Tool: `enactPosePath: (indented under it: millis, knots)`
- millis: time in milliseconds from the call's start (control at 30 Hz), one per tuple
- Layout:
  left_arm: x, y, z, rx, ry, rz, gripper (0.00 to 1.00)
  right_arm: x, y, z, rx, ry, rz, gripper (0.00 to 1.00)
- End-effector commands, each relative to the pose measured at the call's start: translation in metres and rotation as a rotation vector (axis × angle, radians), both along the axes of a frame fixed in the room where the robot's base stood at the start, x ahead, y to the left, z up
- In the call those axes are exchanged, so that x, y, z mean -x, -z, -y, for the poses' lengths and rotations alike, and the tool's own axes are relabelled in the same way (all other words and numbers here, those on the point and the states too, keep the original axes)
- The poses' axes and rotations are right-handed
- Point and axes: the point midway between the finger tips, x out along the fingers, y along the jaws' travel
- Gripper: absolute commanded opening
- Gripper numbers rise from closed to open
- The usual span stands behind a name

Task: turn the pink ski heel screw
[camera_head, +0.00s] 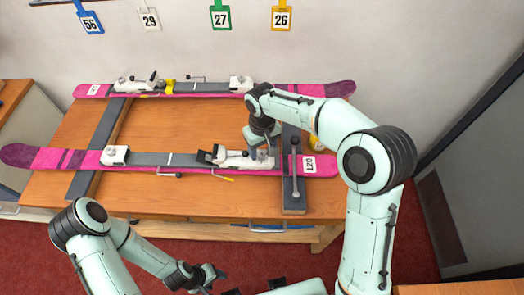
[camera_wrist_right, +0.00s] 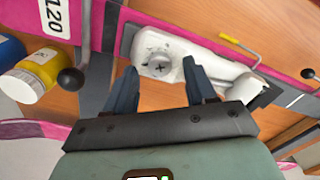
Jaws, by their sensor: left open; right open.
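Two pink skis lie across the bench, the near ski (camera_head: 70,159) and the far ski (camera_head: 310,90). The white heel piece (camera_head: 238,161) on the near ski is partly covered by my right gripper (camera_head: 262,150). In the right wrist view the heel piece (camera_wrist_right: 185,48) carries a round cross-slotted screw (camera_wrist_right: 160,66). The fingers of my right gripper (camera_wrist_right: 161,72) are open and empty, one on each side of the screw in that picture; I cannot tell the height gap. My left gripper (camera_head: 212,277) is open and empty, low in front of the bench.
The wooden bench (camera_head: 200,203) has dark cross supports with a clamp lever (camera_head: 294,165) near the ski's right end. A yellow-labelled jar (camera_wrist_right: 38,73) stands close to the right gripper. Numbered tags (camera_head: 220,17) hang on the wall. The bench between the skis is mostly clear.

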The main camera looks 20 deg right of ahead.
Motion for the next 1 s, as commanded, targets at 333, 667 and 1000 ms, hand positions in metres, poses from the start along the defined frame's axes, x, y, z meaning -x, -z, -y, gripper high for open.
enactPosePath:
  millis: [333, 667, 1000]
  knots:
    - [0.0008, 0.0013, 0.0, 0.0, 0.0, 0.0, 0.56, 0.0, 0.0147, 0.0002, 0.001, -0.001, 0.0, 0.56]
    - [0.0007, 0.0012, 0.0001, 0.0, 0.0, 0.0, 0.56, 0.0, 0.0142, 0.0001, 0.0, -0.001, 0.001, 0.0]
    - [0.0014, 0.002, 0.0001, 0.0, 0.0, -0.001, 0.56, -0.0001, 0.0142, 0.0001, 0.0, 0.042, 0.001, 0.0]
